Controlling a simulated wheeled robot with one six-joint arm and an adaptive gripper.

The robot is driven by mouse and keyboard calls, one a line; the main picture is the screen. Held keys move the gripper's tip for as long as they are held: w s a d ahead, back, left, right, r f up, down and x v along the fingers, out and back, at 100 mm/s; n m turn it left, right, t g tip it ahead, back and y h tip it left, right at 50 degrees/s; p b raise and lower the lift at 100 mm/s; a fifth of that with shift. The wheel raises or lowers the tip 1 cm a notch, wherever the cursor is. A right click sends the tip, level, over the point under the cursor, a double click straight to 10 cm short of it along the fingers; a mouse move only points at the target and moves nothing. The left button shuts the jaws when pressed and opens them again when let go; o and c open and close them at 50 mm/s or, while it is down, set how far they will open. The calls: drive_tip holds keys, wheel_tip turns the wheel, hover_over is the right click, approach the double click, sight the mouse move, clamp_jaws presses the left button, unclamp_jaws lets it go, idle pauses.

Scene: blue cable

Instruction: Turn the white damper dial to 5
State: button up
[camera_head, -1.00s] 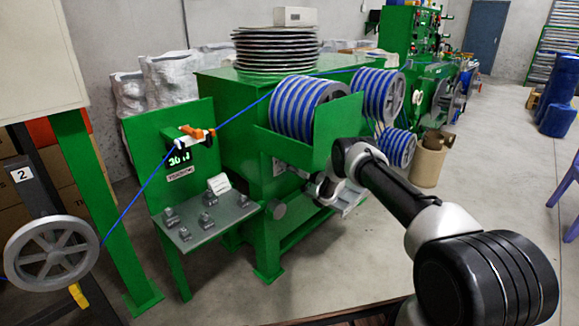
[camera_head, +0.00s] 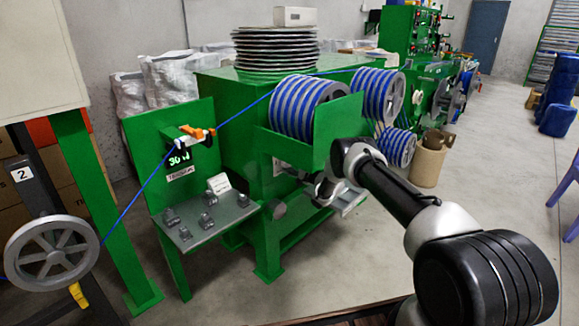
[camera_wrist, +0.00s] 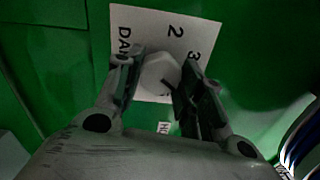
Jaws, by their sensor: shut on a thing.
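The white damper dial (camera_wrist: 160,74) is a faceted knob on a white plate (camera_wrist: 136,24) in the wrist view. The plate carries the sideways figures 2 and 3 and part of a word starting "DA". My gripper (camera_wrist: 160,84) is shut on the dial, with one finger on each side of it. The rest of the scale, including any 5, is hidden or out of view, and I cannot read a pointer. In the head view, my wrist is at the green machine (camera_head: 228,110) below the striped reels, and the dial is hidden.
Blue-striped cable reels (camera_head: 305,106) sit just above my wrist, behind a green guard plate (camera_head: 338,122). A small grey shelf (camera_head: 215,228) with several metal blocks stands to the left. A blue cable (camera_head: 135,197) runs from the spoked wheel (camera_head: 50,252).

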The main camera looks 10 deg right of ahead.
drive_tip(key=shift+m, duration=1)
drive_tip(key=o, duration=1)
drive_tip(key=shift+d, duration=0.1)
drive_tip(key=v, duration=1.2)
